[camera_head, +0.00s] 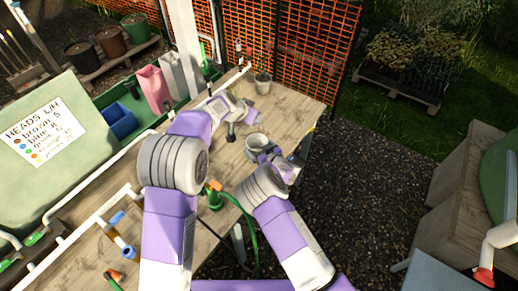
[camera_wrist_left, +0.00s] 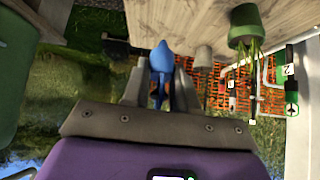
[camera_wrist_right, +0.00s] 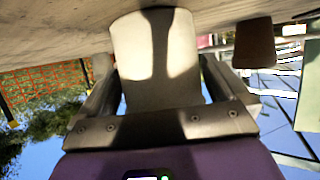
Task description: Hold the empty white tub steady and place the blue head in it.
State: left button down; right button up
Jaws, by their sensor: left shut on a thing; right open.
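The white tub (camera_head: 257,141) stands upright on the wooden bench, near its right edge. In the right wrist view the tub (camera_wrist_right: 155,55) fills the space between the fingers of my right gripper (camera_wrist_right: 158,88). That gripper is open around the tub; whether a finger touches it I cannot tell. In the head view my right gripper (camera_head: 272,156) is at the tub's near right side. My left gripper (camera_wrist_left: 160,82) is shut on the blue head (camera_wrist_left: 161,58). In the head view my left gripper (camera_head: 235,122) is left of and beyond the tub; the blue head cannot be made out there.
A green fitting with an orange top and hose (camera_head: 214,196) is at the near edge. A blue bin (camera_head: 118,121), pink bin (camera_head: 153,88) and sign board (camera_head: 45,135) are at left. An orange mesh fence (camera_head: 300,45) stands behind.

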jog(key=c, duration=0.8)
pick_arm(q)
notch_tip(320, 180, down, 13)
jog(key=shift+r, duration=0.15)
pick_arm(e)
jog(key=shift+o, duration=0.2)
dwell(0.7)
pick_arm(q)
jog(key=c, duration=0.8)
grip_release()
jog(key=v, duration=1.2)
jog(key=shift+w, duration=0.1)
